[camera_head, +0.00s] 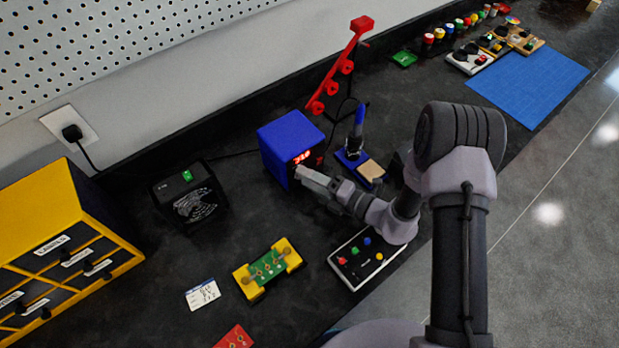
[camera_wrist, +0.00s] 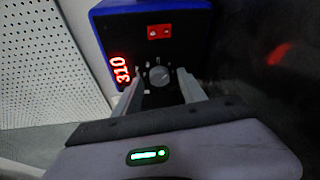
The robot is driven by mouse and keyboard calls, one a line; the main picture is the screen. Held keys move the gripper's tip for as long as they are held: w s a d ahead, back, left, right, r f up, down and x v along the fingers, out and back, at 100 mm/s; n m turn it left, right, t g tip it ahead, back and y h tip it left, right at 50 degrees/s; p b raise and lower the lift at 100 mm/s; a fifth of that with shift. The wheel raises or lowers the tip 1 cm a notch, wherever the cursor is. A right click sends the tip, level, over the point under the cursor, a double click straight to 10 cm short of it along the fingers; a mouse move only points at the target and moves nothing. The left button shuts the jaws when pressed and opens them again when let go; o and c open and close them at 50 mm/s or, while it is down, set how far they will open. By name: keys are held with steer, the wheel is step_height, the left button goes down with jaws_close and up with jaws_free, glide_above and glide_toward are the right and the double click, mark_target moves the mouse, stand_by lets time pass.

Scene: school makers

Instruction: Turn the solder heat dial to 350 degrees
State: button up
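The blue solder station (camera_head: 285,138) stands on the dark bench, its front toward my arm. In the wrist view its black front panel (camera_wrist: 195,58) carries a red lit display (camera_wrist: 119,71) that appears to read 310, turned sideways. The round grey heat dial (camera_wrist: 160,76) sits beside the display. My gripper (camera_wrist: 162,76) is open, with one finger on each side of the dial and a visible gap to it. In the head view my gripper (camera_head: 302,174) is close to the station's front and hides the dial.
A soldering iron in its stand (camera_head: 354,152) is right of the station. A black fan box (camera_head: 188,197) is on the left. A yellow-ended board holder (camera_head: 267,269) and a white panel with coloured knobs (camera_head: 365,258) lie in front. A red spool rack (camera_head: 340,68) rises behind.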

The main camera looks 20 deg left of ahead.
mark_target(296, 165)
steer(key=shift+r, duration=0.1)
steer(key=shift+o, duration=0.2)
step_height(296, 165, up, 4)
steer(key=shift+s+d+f+p, duration=0.1)
steer(key=shift+p, duration=1.1)
steer(key=s+d, duration=0.3)
steer(key=s, duration=0.1)
steer(key=s+d+p, duration=0.1)
steer(key=s+d, duration=0.2)
steer(key=s, duration=0.1)
steer(key=s+d+r+p, duration=0.1)
steer(key=s+d, duration=0.3)
steer(key=shift+c, duration=0.2)
